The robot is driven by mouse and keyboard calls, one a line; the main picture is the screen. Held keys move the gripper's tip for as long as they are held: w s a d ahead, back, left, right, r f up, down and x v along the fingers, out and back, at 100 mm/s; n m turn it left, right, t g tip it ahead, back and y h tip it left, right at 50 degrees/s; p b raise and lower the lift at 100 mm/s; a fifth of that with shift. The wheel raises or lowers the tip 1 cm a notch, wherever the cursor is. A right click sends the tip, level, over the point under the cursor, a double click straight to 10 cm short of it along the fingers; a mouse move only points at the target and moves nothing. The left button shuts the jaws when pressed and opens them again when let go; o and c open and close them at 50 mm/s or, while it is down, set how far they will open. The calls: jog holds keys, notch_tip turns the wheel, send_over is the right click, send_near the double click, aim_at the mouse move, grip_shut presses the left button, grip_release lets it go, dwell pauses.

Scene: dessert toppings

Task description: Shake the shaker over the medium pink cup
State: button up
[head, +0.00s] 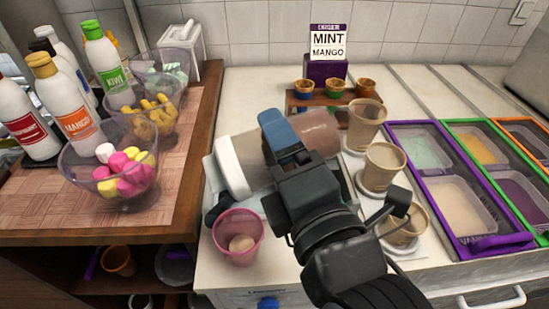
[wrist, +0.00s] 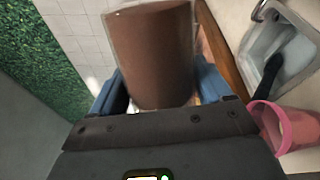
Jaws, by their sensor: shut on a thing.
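The shaker (head: 318,132) has a clear body with brown contents and a white cap (head: 230,165). My gripper (head: 283,145) is shut around its body and holds it on its side above the counter, cap to the left and slightly lower. In the wrist view the shaker's brown body (wrist: 152,62) sits between the blue fingers. No falling topping shows.
Beige cups (head: 381,165) stand in a row right of my gripper, partly hidden by it. Purple-framed tubs (head: 460,205) lie further right. A small stand (head: 335,105) with little bowls and a mint-mango sign is behind. A raised wooden shelf with bottles and candy bowls (head: 110,185) is left.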

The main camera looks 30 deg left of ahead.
aim_at(273, 183)
jog(key=shift+w+d+r+n, duration=0.1)
jog(key=shift+r+n, duration=0.1)
jog(key=shift+n, duration=0.4)
jog(key=shift+w+d+r+n, duration=0.1)
jog(key=shift+r+n, duration=0.05)
jog(key=shift+n, duration=0.45)
jog(key=n+b, duration=0.1)
jog(key=f+n+b, duration=0.1)
jog(key=n+b, duration=0.1)
jog(key=shift+s+a+f, duration=0.25)
jog(key=shift+s+a, duration=0.15)
jog(key=n+b, duration=0.1)
jog(key=f+n+b, duration=0.1)
jog(key=n, duration=0.1)
jog(key=s+a+n+b, duration=0.1)
jog(key=n, duration=0.1)
jog(key=shift+f, duration=0.25)
jog(key=shift+r+p, duration=2.75)
jog(key=shift+r, duration=0.9)
jog(key=shift+f+b, duration=3.05)
jog(key=shift+f, duration=0.45)
jog(key=shift+s+r+p, duration=0.15)
jog(key=shift+r+p, duration=2.75)
jog(key=shift+r, duration=0.9)
